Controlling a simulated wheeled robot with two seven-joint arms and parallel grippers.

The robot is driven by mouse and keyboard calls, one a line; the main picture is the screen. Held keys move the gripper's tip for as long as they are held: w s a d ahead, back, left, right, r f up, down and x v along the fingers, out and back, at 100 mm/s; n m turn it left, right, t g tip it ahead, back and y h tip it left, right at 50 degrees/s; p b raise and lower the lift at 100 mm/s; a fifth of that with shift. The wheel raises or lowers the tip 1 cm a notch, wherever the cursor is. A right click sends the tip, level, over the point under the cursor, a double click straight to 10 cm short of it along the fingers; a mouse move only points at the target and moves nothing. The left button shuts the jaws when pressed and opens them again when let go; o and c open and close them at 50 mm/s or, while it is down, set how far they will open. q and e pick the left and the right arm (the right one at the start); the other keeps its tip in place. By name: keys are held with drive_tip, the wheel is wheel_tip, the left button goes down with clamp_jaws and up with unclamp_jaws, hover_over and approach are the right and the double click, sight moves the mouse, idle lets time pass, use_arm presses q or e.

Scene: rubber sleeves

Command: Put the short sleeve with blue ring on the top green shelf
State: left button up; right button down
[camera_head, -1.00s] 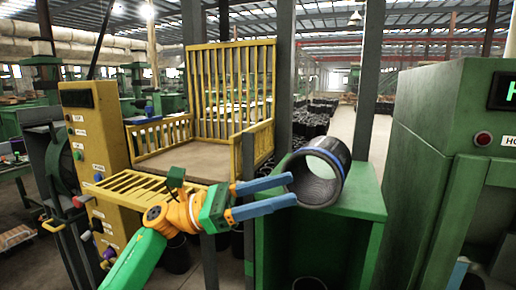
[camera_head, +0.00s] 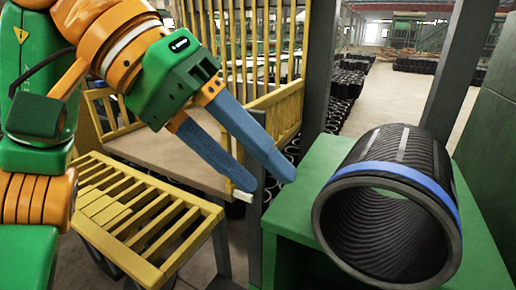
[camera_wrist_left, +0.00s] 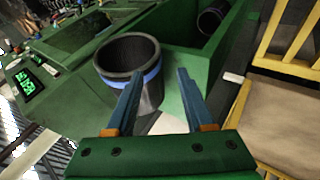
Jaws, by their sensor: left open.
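The short black sleeve (camera_head: 405,150) with a blue ring lies on its side on the top of the green shelf (camera_head: 300,205), its open end facing the head camera. My left gripper (camera_head: 266,186) is open and empty, to the left of the sleeve and apart from it in the head view. In the left wrist view the sleeve (camera_wrist_left: 128,52) shows beyond the open fingers of my left gripper (camera_wrist_left: 158,76), with the blue ring near its rim. My right gripper is not in view.
A yellow slatted frame (camera_head: 140,215) stands to the left, beside a brown board (camera_head: 165,160). A grey post (camera_head: 455,70) rises behind the sleeve. Another dark sleeve (camera_wrist_left: 210,20) sits inside a green compartment in the left wrist view. Several black sleeves stand on the floor behind.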

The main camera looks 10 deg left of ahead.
sight(320, 237)
use_arm(q)
drive_tip(key=x, duration=0.7)
drive_tip(key=s+x, duration=0.1)
drive_tip(key=x, duration=0.2)
drive_tip(key=shift+d+f+b, duration=0.15)
drive_tip(key=shift+d+b, duration=0.2)
drive_tip(key=shift+d, duration=0.1)
drive_tip(key=shift+d+f, duration=0.3)
drive_tip(key=shift+f, duration=0.15)
clamp_jaws()
drive_tip(key=shift+f, duration=0.1)
idle(0.5)
